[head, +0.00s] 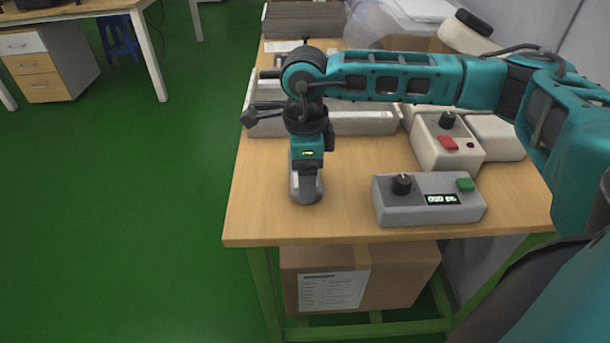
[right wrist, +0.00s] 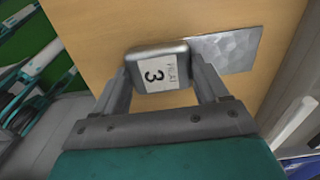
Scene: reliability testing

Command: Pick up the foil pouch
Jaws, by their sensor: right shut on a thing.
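My right gripper (head: 305,197) points down over the near left part of the wooden table. My left gripper is not in view.
A grey control box (head: 400,210) with a knob, display and green button stands right of the gripper. A pale box (head: 436,155) with a red button is behind it. Trays (head: 365,123) stand behind the gripper. The table's front edge (head: 350,240) is near.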

